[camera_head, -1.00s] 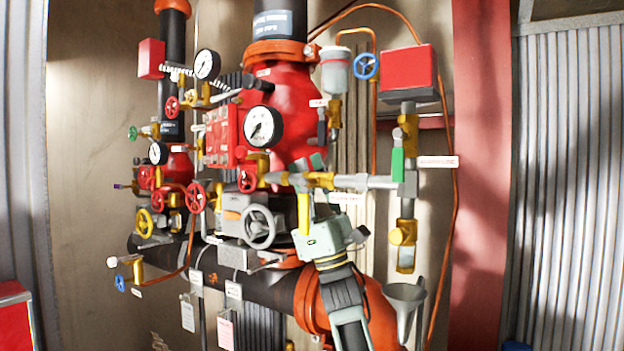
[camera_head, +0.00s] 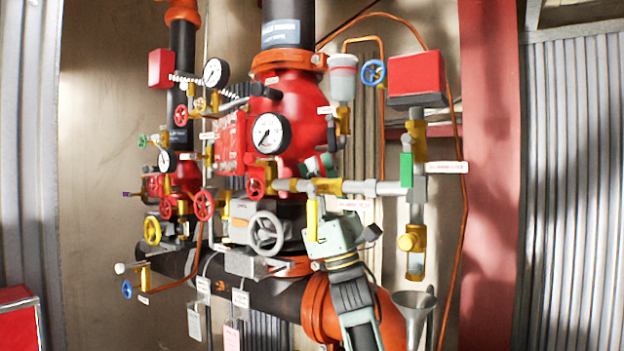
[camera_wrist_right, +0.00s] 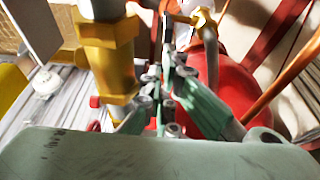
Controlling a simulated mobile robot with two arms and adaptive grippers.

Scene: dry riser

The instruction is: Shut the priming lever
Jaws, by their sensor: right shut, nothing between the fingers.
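What looks like the priming lever (camera_head: 332,134) is a small dark handle, pointing down beside the brass valve (camera_head: 343,121) under the grey-white cup (camera_head: 343,76). My right gripper (camera_head: 321,163) reaches up behind the horizontal pipe, its fingertips just below the dark handle. The pipe partly hides its fingers. In the right wrist view its fingers (camera_wrist_right: 163,85) are closed together and empty, with a dark upright handle (camera_wrist_right: 167,30) just beyond the tips. I cannot tell whether they touch it. My left gripper is out of view.
A pressure gauge (camera_head: 271,133) and a grey handwheel (camera_head: 265,233) crowd the left. A green handle (camera_head: 406,170) and a red box (camera_head: 417,79) stand to the right.

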